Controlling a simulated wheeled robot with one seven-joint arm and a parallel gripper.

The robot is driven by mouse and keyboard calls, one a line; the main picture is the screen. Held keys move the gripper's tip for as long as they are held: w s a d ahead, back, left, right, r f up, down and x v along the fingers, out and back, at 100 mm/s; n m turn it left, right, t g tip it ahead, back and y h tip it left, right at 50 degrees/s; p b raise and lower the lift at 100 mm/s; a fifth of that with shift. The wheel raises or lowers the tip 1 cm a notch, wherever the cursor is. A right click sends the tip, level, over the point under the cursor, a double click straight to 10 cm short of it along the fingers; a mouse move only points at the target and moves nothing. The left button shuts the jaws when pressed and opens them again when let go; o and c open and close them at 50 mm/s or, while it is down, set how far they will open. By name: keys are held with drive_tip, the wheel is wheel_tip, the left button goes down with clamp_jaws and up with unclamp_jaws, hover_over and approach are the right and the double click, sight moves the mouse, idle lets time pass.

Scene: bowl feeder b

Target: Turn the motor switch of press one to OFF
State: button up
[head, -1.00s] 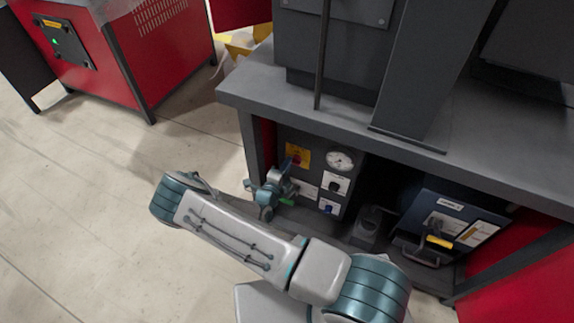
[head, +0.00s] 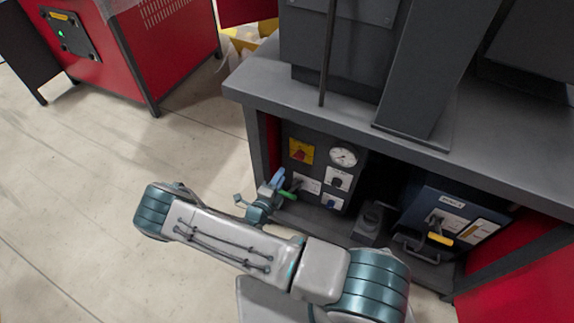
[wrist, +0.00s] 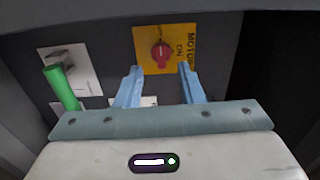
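The motor switch (head: 300,152) is a red knob on a yellow plate, on the dark control panel under the press table. In the wrist view the red knob (wrist: 161,52) shows between the fingertips, with its grip pointing down in the picture. The words MOTOR and ON run sideways to its right; no OFF mark is readable. My gripper (wrist: 160,68) is open and empty, its two blue fingers apart. In the head view my gripper (head: 279,181) is below and left of the yellow plate, clear of the knob.
A green-handled lever (wrist: 61,88) on a white plate is close left of my fingers in the wrist view. The panel also carries a round gauge (head: 343,157) and smaller switches. The grey table edge (head: 400,158) overhangs. Open floor (head: 80,190) is at left.

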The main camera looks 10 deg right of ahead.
drive_tip(key=v, duration=0.5)
drive_tip(key=shift+s+a, duration=0.1)
drive_tip(key=shift+s, duration=0.05)
idle(0.3)
